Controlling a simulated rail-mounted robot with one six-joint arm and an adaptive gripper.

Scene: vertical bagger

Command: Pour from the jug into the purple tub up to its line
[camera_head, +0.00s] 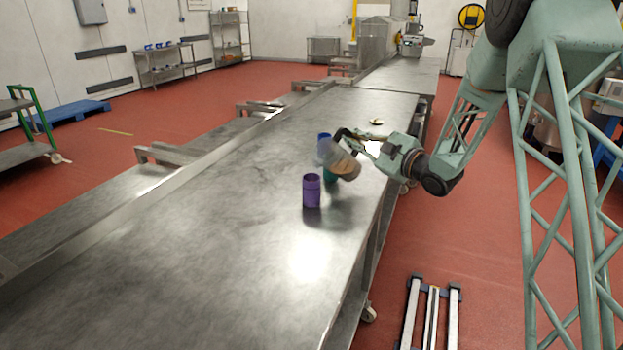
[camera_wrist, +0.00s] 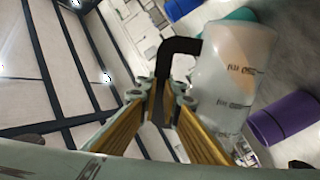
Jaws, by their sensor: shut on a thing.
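The purple tub (camera_head: 312,192) stands upright on the steel table; the wrist view also shows it (camera_wrist: 285,118). Dark printed marks show on the jug's wall in the wrist view (camera_wrist: 237,62). My gripper (camera_wrist: 172,108) is shut on the jug's black handle (camera_wrist: 180,47). No stream from the jug is visible.
A blue tub (camera_head: 323,140) stands farther back. A small yellowish item (camera_head: 376,122) lies beyond my gripper. The table's left and front parts (camera_head: 190,250) are clear.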

